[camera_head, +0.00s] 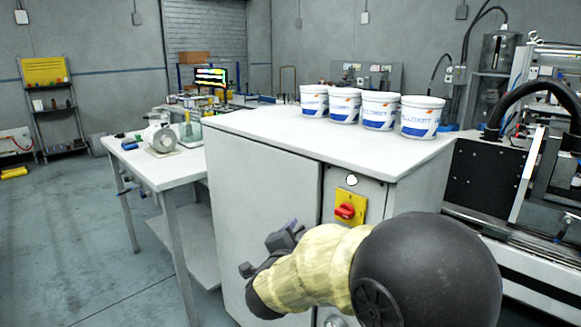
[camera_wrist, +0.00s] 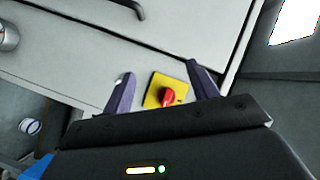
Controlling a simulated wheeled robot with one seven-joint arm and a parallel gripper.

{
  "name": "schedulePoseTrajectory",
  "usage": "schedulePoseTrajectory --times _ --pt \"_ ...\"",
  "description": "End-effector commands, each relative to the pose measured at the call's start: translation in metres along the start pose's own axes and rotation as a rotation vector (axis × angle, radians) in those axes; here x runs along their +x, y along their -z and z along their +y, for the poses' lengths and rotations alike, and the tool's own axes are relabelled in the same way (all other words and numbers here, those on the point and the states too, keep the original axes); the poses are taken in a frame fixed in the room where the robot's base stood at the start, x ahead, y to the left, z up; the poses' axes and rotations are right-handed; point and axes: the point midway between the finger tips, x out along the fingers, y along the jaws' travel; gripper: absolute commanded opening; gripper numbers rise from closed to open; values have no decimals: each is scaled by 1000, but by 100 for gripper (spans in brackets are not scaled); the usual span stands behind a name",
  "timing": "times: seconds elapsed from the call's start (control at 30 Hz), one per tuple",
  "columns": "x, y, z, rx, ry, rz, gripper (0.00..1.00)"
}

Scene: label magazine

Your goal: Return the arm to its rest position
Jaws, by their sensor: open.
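My gripper (camera_wrist: 160,85) is open and empty in the wrist view, its two purple fingers spread apart. Between and beyond them shows the red switch (camera_wrist: 168,93) on its yellow plate (camera_wrist: 153,98), apart from the fingers as far as I can tell. In the head view my gripper (camera_head: 268,249) is at the lower middle, in front of the white cabinet (camera_head: 262,195) and left of and below the red switch (camera_head: 345,211). My forearm covers part of the cabinet front.
Several white and blue tubs (camera_head: 380,111) stand in a row on the cabinet top. A white table (camera_head: 155,172) with a round device (camera_head: 161,138) stands to the left. A machine (camera_head: 490,180) stands close on the right. The floor (camera_head: 60,240) at left is clear.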

Motion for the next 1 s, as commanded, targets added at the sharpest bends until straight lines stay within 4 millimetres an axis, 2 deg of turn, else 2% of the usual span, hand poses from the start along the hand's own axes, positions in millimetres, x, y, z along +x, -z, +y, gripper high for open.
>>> schedulePoseTrajectory --times 0.17,0.33,0.5,0.7,0.97,1.0 --pt "2 -3 37 -235 -31 -240 59" --pt "-16 -4 89 -473 -92 -478 59" --pt "-52 5 152 -707 -183 -721 59" --pt "-98 25 213 -907 -289 -952 59" --pt "-153 57 270 -1079 -417 -1185 59" --pt "-155 63 263 -1086 -419 -1193 59"
